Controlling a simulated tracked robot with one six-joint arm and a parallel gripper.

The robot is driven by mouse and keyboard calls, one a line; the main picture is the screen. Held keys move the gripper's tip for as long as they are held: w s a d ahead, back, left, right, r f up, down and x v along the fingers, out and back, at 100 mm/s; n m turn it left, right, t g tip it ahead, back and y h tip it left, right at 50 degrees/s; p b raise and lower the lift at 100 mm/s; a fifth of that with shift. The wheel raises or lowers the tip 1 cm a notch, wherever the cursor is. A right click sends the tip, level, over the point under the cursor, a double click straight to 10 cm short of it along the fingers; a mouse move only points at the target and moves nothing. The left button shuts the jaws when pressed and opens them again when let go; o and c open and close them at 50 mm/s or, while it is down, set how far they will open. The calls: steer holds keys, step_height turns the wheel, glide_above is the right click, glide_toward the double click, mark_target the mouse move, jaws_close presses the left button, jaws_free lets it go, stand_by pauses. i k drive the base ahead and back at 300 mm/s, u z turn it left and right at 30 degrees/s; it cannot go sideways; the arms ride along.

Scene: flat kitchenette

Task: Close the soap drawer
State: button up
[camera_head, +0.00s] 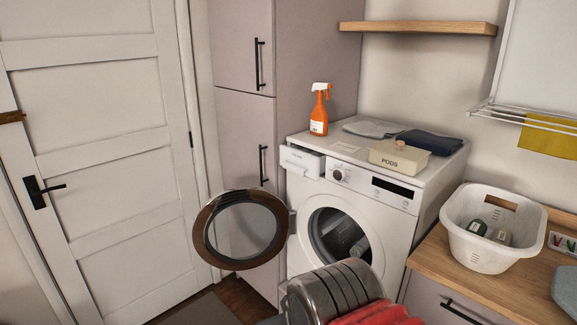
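The white washing machine (410,218) stands against the wall, right of the tall cabinet. Its soap drawer (301,161) is at the upper left of the front panel. The drawer front stands out ahead of the panel, so it looks pulled out. The round door (241,229) of the machine is swung wide open to the left, below the drawer. Dark cloth shows inside the drum opening. My gripper's fingers do not show. A ribbed metallic form with red beside it fills the bottom middle, and I cannot tell what part it is.
An orange spray bottle (320,110), folded cloths (428,141) and a PODS box (398,158) sit on the machine. A white basket (490,229) with bottles stands on the wooden counter (470,284) at right. A closed white door (92,150) is at left.

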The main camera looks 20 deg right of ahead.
mark_target(304, 161)
steer(key=i, duration=0.75)
steer(key=u, duration=0.6)
steer(key=i, duration=0.65)
steer(key=u, duration=0.4)
